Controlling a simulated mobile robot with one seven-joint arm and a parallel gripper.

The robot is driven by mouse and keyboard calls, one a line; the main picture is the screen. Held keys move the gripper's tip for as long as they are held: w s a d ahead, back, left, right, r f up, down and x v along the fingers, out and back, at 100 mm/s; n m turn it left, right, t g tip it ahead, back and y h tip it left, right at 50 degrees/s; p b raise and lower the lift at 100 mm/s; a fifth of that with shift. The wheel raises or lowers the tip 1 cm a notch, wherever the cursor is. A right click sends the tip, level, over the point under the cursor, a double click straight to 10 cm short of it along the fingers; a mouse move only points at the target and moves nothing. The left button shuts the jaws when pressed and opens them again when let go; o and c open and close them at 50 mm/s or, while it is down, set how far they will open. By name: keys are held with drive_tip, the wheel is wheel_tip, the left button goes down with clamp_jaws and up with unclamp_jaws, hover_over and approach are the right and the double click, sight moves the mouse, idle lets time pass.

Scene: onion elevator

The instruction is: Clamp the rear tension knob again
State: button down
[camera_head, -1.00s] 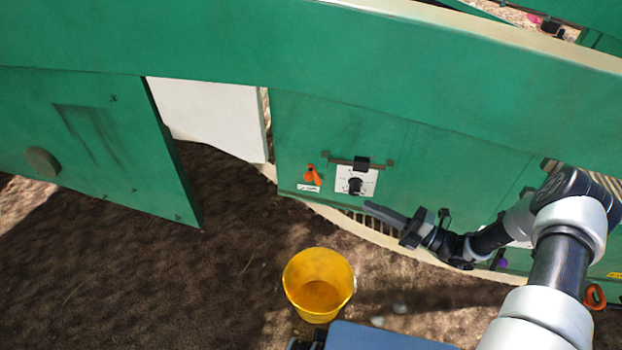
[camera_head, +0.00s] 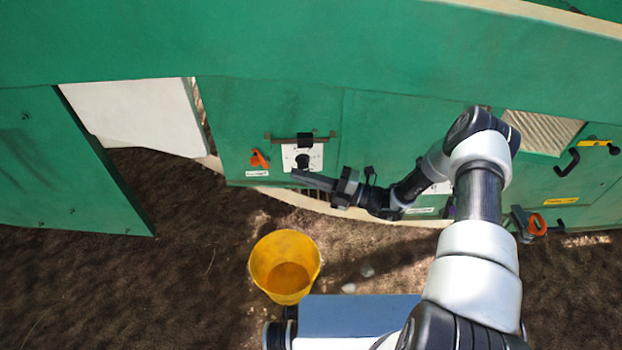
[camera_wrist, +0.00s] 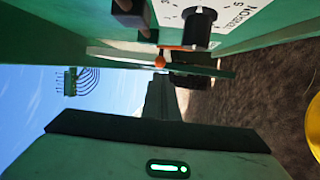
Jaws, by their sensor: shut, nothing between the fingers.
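A black knob (camera_head: 302,160) sits on a white dial plate (camera_head: 289,153) on the green machine's side panel. It also shows in the wrist view (camera_wrist: 198,27), beside partly cut-off lettering that seems to read "TENSION". An orange lever (camera_head: 259,159) is mounted left of the plate; an orange part (camera_wrist: 160,61) shows beyond the knob in the wrist view. A dark bar with a black block (camera_head: 305,139) runs along the plate's top. My gripper (camera_head: 298,176) is shut and empty, its tip just below the knob. It also shows in the wrist view (camera_wrist: 162,88). I cannot tell whether it touches the panel.
A yellow bucket (camera_head: 285,268) stands on the soil below the panel. An open green door panel (camera_head: 60,165) is at the left, beside a white board (camera_head: 140,115). A black crank with an orange part (camera_head: 536,224) and a black handle (camera_head: 567,163) project at the right.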

drive_tip(key=b+x, duration=0.1)
drive_tip(key=x, duration=0.7)
drive_tip(key=shift+a, duration=0.35)
drive_tip(key=shift+w+r, duration=0.15)
